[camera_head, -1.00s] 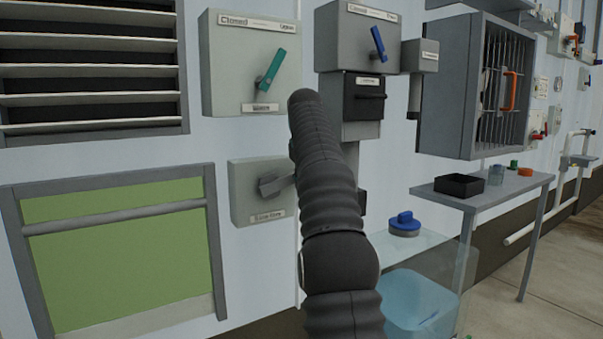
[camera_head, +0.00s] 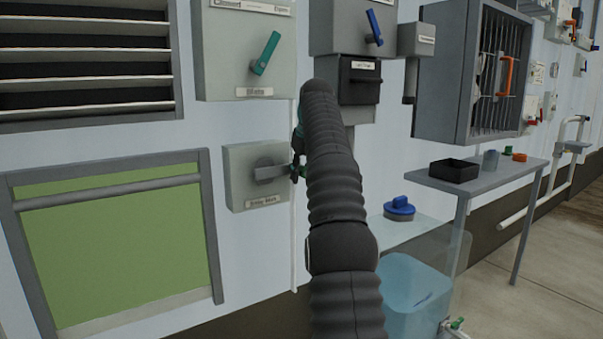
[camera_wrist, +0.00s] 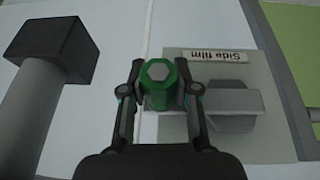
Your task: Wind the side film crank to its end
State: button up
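The side film crank is a grey box (camera_head: 238,190) low on the wall, with a short grey crank arm (camera_head: 268,172) pointing right to a green knob (camera_head: 299,170). In the wrist view, the label reads "Side film" upside down, and the grey crank arm (camera_wrist: 230,102) lies right of the green hexagonal knob (camera_wrist: 159,84). My gripper (camera_wrist: 160,70) has one finger on each side of the knob, and the fingertips appear to touch it. In the head view my dark arm hides most of the gripper.
A box with a teal lever (camera_head: 265,53) and one with a blue lever (camera_head: 374,27) hang above. A green panel (camera_head: 115,240) is to the left. A table (camera_head: 500,178) with a black tray (camera_head: 454,170) and a clear blue container (camera_head: 412,290) stand right.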

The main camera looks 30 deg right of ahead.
jog(key=o, duration=0.4)
jog(key=shift+s+d, duration=0.1)
jog(key=shift+c, duration=0.2)
jog(key=shift+r, duration=0.2)
jog(key=shift+s+r, duration=0.15)
jog(key=shift+r, duration=0.2)
jog(key=shift+s, duration=0.3)
jog(key=s+a, duration=0.1)
jog(key=s, duration=1)
jog(key=shift+s+a, duration=0.2)
jog(key=shift+a, duration=0.05)
